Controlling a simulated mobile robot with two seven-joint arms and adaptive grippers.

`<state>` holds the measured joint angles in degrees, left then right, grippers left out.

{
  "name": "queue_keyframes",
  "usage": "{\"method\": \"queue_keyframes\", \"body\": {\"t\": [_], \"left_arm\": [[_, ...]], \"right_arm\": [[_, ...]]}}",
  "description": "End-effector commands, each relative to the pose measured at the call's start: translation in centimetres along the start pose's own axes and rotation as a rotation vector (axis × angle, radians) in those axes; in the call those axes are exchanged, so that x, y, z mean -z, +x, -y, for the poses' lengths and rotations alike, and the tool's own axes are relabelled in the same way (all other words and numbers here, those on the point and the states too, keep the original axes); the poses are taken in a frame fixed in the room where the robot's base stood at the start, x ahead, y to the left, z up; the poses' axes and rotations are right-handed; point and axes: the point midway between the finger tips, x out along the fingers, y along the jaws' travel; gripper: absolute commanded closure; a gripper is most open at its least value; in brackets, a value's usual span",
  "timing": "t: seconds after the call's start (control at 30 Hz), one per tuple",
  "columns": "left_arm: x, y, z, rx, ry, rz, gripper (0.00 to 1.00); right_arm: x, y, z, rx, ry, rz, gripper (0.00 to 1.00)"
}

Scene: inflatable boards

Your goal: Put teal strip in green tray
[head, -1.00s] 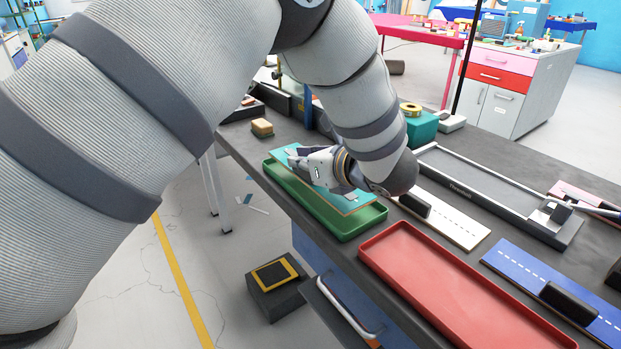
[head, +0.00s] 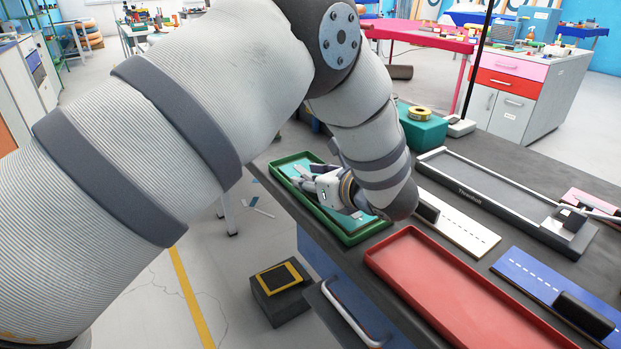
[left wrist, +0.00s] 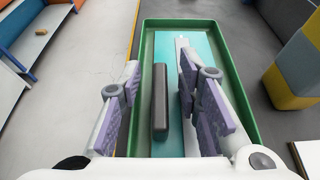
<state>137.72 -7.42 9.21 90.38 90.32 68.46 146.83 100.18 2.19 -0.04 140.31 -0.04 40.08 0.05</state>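The teal strip (head: 370,212) lies inside the green tray (head: 347,236), within its walls; my left gripper and arm hide part of it in the head view. In the left wrist view the strip (left wrist: 175,135) runs lengthwise in the tray (left wrist: 236,85), with a dark block-shaped handle (left wrist: 160,100) standing along it. My left gripper (head: 308,184) is low over the tray. In the left wrist view its fingers (left wrist: 160,78) are spread on either side of the handle, with a gap on each side. My right gripper is not in view.
An empty red tray (head: 450,290) lies beside the green one. A white strip (head: 460,225) and a blue strip (head: 545,285), both with black handles, lie farther right. A dark flat machine (head: 500,195) and a teal block with a yellow roll (head: 422,128) stand behind.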

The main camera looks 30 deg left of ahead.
Motion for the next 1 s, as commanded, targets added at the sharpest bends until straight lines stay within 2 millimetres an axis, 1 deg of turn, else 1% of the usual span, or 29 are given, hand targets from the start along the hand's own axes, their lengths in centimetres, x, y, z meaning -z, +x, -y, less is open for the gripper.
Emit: {"method": "queue_keyframes", "body": {"t": [0.1,0.17,0.4,0.5,0.6,0.73,1.0], "left_arm": [[-0.3,-0.3,0.0,0.001,-0.001,0.0,0.69],[-0.3,-1.2,0.1,0.002,-0.002,0.001,0.69],[-0.5,-7.8,0.1,0.004,-0.003,0.002,0.69],[-0.4,-10.0,0.0,0.003,-0.002,0.001,0.69],[-0.3,-11.4,0.0,0.002,-0.001,0.001,0.69],[-0.2,-12.1,0.0,-0.001,0.001,0.001,0.69],[-0.2,-12.1,0.0,-0.001,0.001,0.0,0.69]], "right_arm": [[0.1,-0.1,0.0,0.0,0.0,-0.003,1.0],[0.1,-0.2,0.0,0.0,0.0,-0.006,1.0],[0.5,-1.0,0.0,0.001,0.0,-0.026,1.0],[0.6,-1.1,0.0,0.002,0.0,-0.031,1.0],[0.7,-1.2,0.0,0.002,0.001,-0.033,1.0],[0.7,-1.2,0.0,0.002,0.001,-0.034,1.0],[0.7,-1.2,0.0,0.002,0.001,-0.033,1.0]]}}
